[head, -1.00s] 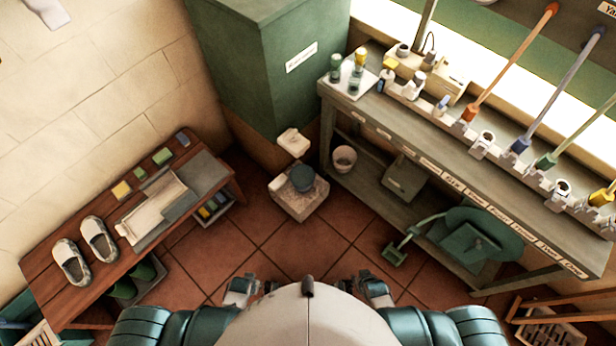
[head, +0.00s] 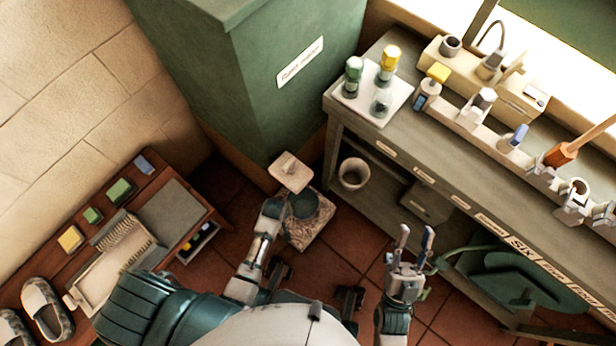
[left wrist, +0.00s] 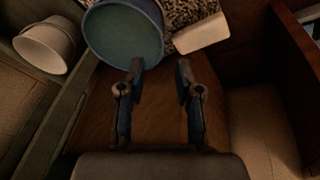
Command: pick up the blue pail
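The blue pail (head: 303,205) stands on a speckled stone block (head: 305,233) in the corner, partly covered by my left arm in the head view. It also shows in the left wrist view (left wrist: 124,35), from above with its round opening. My left gripper (left wrist: 160,68) is open and empty, with its two fingers apart. Its left fingertip is close to the pail's rim; I cannot tell whether they touch. My right gripper (head: 416,240) is open and empty, raised in front of the long bench, well to the right of the pail.
A pale block (head: 290,172) stands right beside the pail. A white pail (head: 354,174) is on the lower shelf of the grey bench (head: 440,172). A green cabinet (head: 270,100) rises behind. A wooden bench with shoes and brushes is at left. Tiled floor between is partly free.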

